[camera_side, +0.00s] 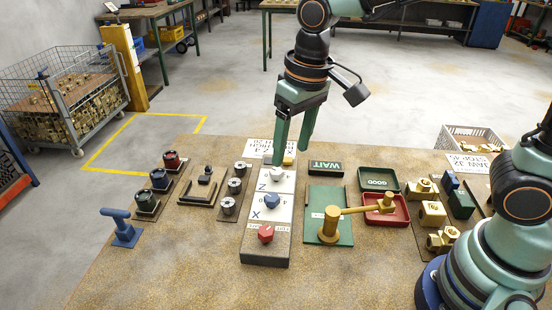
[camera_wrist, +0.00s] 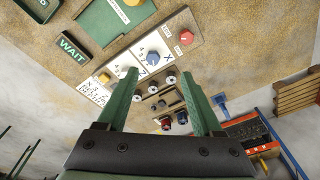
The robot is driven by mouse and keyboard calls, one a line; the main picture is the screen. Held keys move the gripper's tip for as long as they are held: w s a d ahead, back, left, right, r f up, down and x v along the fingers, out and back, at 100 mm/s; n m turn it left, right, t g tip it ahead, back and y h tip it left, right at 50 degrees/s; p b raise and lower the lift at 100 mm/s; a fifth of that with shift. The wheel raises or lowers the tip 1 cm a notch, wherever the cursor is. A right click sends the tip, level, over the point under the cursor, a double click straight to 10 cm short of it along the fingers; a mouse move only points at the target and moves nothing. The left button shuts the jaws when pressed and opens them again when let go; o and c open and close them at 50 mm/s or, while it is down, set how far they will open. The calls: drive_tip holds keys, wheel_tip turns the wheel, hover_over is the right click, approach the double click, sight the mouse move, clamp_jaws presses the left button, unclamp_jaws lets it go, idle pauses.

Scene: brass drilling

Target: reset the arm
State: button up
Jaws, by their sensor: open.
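My gripper (camera_side: 291,157) is open with nothing between its fingers. In the side view it points down over the far end of the control panel (camera_side: 265,252), close to the white knob (camera_side: 277,174); I cannot tell whether a finger touches it. The blue knob (camera_side: 271,201) and red knob (camera_side: 265,233) stand clear of it on the near part of the panel. A yellow button (camera_side: 288,160) is partly hidden behind the fingers. In the wrist view, both green fingers (camera_wrist: 164,84) stand apart, with the panel's red knob (camera_wrist: 187,38) beyond them.
Left of the panel stand several fixtures and a blue clamp-like tool (camera_side: 123,228). To its right are the green plate with a brass mallet-shaped piece (camera_side: 330,225), a WAIT sign (camera_side: 325,168), a red tray (camera_side: 386,217) and brass fittings (camera_side: 433,213). The near left tabletop is clear.

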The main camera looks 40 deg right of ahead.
drive_tip(key=s+d+r+t, duration=0.1)
drive_tip(key=s+d+t, duration=0.1)
drive_tip(key=d, duration=0.5)
drive_tip(key=s+d+r+m+t, duration=0.1)
drive_tip(key=s+d+r+t, duration=0.1)
drive_tip(key=d, duration=0.5)
drive_tip(key=shift+s+r+h, duration=0.15)
drive_tip(key=shift+s+h, duration=0.15)
drive_tip(key=shift+s, duration=0.4)
